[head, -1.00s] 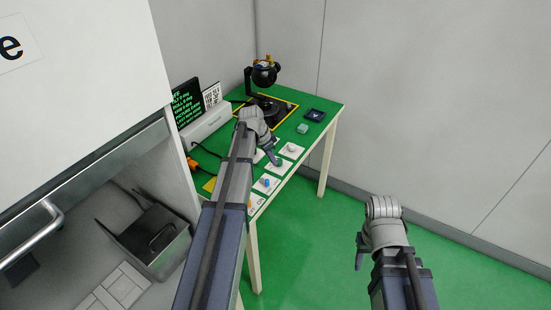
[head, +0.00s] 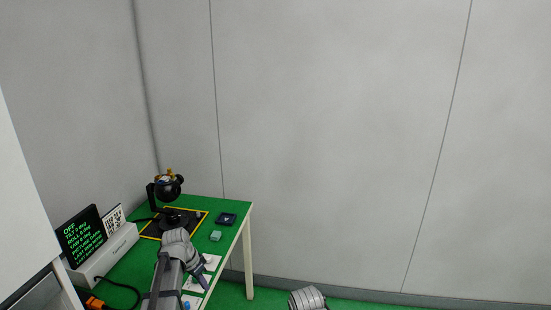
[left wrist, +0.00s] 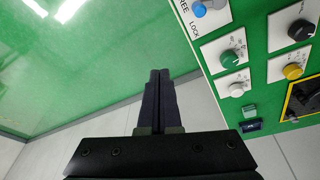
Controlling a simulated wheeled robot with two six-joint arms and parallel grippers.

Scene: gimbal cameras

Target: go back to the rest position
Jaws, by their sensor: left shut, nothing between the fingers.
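My left arm (head: 170,270) reaches in from the bottom left of the head view, over the green table. My left gripper (head: 200,280) points down past its wrist there and is small in that view. In the left wrist view, its two dark fingers (left wrist: 160,95) lie together with nothing between them. They appear apart from the knobs. Of my right arm, only a grey wrist part (head: 308,298) shows at the bottom edge of the head view. The right gripper is below the picture.
The green table (head: 205,202) carries a black gimbal (head: 168,188), a screen (head: 82,235), a teal block (head: 215,236) and a dark tray (head: 227,219). Knob plates, including a green knob (left wrist: 229,57), lie right of my left fingers. Open floor lies right of the table.

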